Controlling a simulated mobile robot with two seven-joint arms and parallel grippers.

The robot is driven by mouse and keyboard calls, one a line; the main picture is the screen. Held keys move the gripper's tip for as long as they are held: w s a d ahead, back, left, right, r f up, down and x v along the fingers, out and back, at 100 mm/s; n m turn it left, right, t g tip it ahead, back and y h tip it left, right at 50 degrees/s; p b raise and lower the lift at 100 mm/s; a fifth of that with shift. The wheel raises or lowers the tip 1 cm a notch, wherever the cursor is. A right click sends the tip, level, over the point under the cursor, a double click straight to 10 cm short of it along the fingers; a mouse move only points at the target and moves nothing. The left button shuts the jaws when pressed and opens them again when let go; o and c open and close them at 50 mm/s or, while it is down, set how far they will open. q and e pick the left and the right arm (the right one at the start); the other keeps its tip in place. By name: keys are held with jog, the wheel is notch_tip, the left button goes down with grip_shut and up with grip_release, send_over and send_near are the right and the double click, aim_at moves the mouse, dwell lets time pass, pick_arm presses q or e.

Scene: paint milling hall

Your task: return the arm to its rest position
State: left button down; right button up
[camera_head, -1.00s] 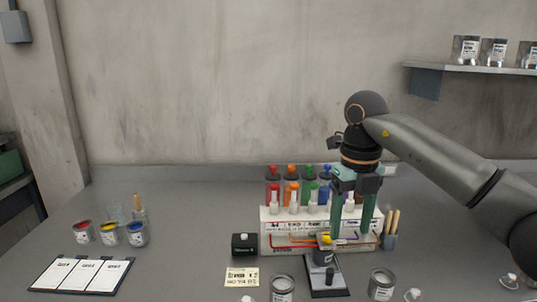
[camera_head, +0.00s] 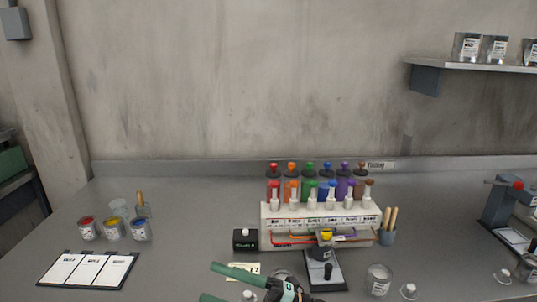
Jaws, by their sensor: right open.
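My right gripper (camera_head: 210,282) is low at the bottom edge of the head view. Its two green fingers point left and stand apart, with nothing between them. The rest of the arm is mostly cut off by the bottom edge. The gripper covers part of a yellow note (camera_head: 240,269) and part of a can (camera_head: 283,274). My left gripper is not in view.
A white rack (camera_head: 268,224) with several coloured bottles stands at the middle. A small dark stand (camera_head: 325,270) is in front of it. Paint cans (camera_head: 140,231) and a card board (camera_head: 88,270) are at left.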

jog(key=w+d+f+m+t+h+p, duration=0.1)
jog(key=d+f+m+t+h, duration=1.2)
jog(key=m, duration=0.8)
jog(key=s+d+f+m+g+h, duration=0.3)
jog(key=s+d+f, duration=0.3)
jog(key=s+f, duration=0.3)
jog(key=s+d+f+m+g+h+p, duration=0.1)
jog(key=s+d+f+m+g+h, duration=0.2)
jog(key=s+d+f, duration=0.3)
jog(key=s+f+m, duration=0.1)
jog(key=s+f, duration=0.2)
jog(key=shift+f+g, duration=0.4)
